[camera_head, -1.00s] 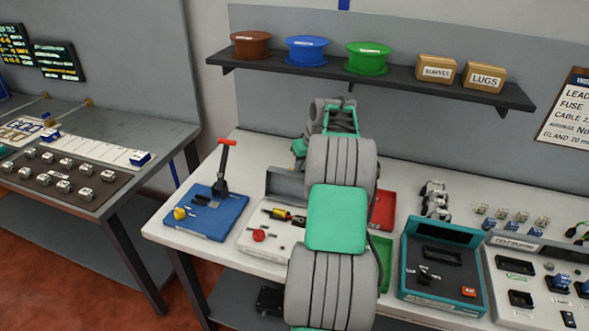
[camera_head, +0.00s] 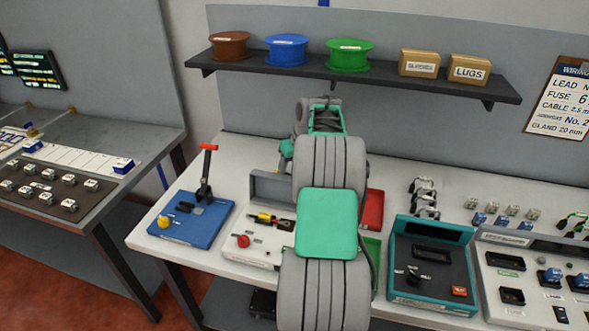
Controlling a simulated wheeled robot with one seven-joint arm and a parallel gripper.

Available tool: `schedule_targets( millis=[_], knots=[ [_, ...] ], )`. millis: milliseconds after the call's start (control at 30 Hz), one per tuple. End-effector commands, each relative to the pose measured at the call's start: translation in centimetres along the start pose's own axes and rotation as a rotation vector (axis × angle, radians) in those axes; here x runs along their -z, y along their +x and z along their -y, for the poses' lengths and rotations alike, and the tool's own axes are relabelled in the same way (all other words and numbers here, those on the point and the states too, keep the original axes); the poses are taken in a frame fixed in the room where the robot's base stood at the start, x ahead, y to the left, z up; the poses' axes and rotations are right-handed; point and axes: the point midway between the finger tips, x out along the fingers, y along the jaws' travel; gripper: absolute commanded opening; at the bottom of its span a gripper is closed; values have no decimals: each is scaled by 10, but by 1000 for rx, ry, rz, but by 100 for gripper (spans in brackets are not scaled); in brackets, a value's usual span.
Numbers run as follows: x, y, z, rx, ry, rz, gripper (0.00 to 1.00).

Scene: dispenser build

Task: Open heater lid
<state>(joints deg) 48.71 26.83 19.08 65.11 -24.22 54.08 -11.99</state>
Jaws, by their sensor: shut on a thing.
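A white-based unit (camera_head: 246,252) with a red knob and a grey upright panel (camera_head: 270,190) at its back stands left of my arm. It looks like the heater, with the panel as its raised lid, but I cannot be sure. A yellow-and-black item lies across its top. My arm reaches over the bench and covers the unit's right side. My gripper (camera_head: 287,153) shows only in part, beside the arm at the panel's top right. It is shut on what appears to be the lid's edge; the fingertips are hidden.
A blue unit (camera_head: 184,222) with an upright red-topped lever stands to the left. A red bin (camera_head: 375,208) and a teal-edged device (camera_head: 432,275) are right of my arm. A shelf (camera_head: 375,80) with spools and boxes hangs above. The bench's far left back is clear.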

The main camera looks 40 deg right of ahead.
Motion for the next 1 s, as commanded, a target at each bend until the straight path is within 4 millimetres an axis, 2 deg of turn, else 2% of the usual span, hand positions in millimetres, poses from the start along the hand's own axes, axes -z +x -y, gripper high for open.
schedule_targets(
  millis=[33,567,667,900,1000],
  knots=[
    [-13,19,3,15,12,28,47],
    [-14,16,1,14,15,30,47],
    [-14,6,0,13,14,27,47],
    [-10,-53,-3,0,13,6,47],
    [-9,-70,-2,-1,11,2,47]
  ],
)
